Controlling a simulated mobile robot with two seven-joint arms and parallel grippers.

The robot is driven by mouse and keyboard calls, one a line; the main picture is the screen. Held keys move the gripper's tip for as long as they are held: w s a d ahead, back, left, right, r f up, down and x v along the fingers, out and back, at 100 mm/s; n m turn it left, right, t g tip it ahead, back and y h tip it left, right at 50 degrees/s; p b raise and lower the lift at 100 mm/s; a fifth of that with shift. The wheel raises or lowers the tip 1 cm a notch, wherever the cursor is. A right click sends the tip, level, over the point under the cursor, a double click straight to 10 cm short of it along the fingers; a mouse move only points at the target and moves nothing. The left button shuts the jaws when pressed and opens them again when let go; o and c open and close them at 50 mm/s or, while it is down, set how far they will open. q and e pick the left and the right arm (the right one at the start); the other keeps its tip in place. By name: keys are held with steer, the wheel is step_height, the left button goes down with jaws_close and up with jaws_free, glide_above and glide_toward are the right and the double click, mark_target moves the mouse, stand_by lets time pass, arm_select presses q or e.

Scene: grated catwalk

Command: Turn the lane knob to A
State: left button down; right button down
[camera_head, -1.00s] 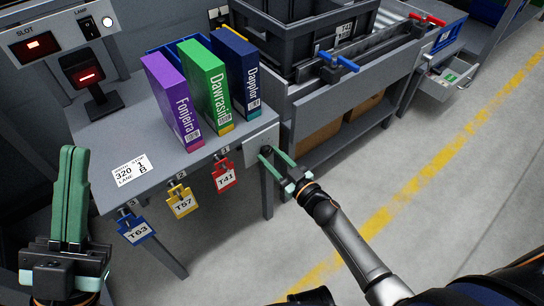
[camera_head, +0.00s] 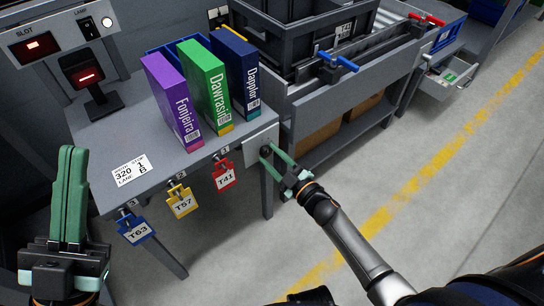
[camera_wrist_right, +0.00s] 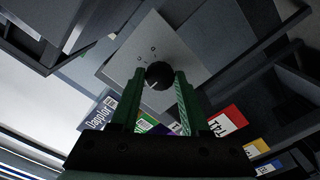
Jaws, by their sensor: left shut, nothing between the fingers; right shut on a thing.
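The lane knob (camera_wrist_right: 159,75) is a round black dial on a pale square plate (camera_wrist_right: 170,40) at the table's front right corner. It also shows in the head view (camera_head: 265,151), partly covered by my fingers. My right gripper (camera_wrist_right: 157,88) is shut on the knob, a green finger at each side. A white pointer line shows on the knob's face, toward the lower left in the wrist view. Small marks sit on the plate beside the knob, too small to read. My left gripper (camera_head: 72,150) is shut and empty, pointing up at the left of the head view.
Purple (camera_head: 172,102), green (camera_head: 206,88) and dark blue (camera_head: 237,72) boxes stand on the grey table. A label (camera_head: 131,170) reads "320", "1" and "LANE B". Blue, yellow and red tags (camera_head: 224,175) hang along the front edge. A conveyor bench (camera_head: 340,85) stands to the right.

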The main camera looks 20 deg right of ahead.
stand_by(0.5)
steer(key=shift+c, duration=2)
jaws_free()
steer(key=shift+s, duration=0.15)
steer(key=p+v, duration=0.3)
steer(key=v, duration=0.9)
steer(key=shift+s, duration=0.15)
steer(key=shift+d, duration=0.1)
